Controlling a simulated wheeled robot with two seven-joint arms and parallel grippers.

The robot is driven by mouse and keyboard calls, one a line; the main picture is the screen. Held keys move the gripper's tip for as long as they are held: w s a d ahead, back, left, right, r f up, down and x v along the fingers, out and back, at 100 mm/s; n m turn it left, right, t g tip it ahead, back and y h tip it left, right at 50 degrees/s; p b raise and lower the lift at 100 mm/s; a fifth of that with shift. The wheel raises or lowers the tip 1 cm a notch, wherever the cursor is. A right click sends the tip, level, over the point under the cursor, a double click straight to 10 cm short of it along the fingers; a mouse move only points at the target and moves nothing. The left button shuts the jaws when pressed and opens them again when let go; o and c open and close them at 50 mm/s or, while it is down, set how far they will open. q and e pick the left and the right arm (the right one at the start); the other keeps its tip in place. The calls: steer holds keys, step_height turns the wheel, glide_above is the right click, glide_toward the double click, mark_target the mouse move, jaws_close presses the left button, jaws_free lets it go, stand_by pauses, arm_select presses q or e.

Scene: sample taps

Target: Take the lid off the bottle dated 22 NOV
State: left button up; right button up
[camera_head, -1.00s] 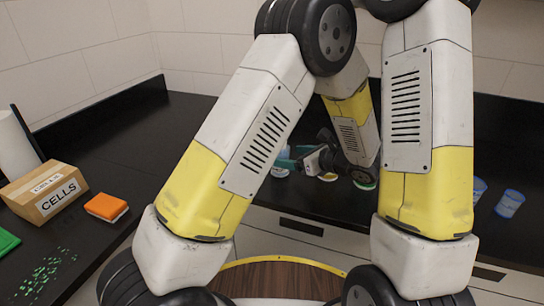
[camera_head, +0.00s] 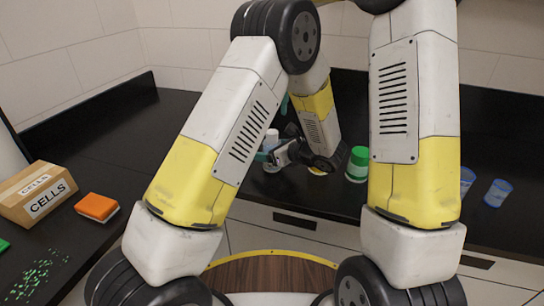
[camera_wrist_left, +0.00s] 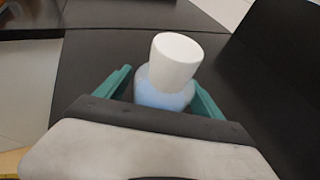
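A bottle with a white lid (camera_wrist_left: 175,62) and a pale blue body (camera_wrist_left: 165,92) stands in front of my left gripper (camera_wrist_left: 164,88) in the left wrist view. The teal fingers are open, one on each side of the body, below the lid. In the head view my left gripper (camera_head: 264,155) is beside the white-lidded bottle (camera_head: 271,137), partly hiding it. A bottle with a green lid (camera_head: 358,158) stands to the right of my left wrist. No date is readable on either bottle. My right gripper is not in view.
On the black counter at left are a cardboard CELLS box (camera_head: 37,194), an orange block (camera_head: 97,207) and scattered green bits (camera_head: 38,280). Blue cups (camera_head: 497,193) stand at right. My arm links hide much of the middle counter.

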mark_target(272, 132)
arm_select(q)
jaws_close()
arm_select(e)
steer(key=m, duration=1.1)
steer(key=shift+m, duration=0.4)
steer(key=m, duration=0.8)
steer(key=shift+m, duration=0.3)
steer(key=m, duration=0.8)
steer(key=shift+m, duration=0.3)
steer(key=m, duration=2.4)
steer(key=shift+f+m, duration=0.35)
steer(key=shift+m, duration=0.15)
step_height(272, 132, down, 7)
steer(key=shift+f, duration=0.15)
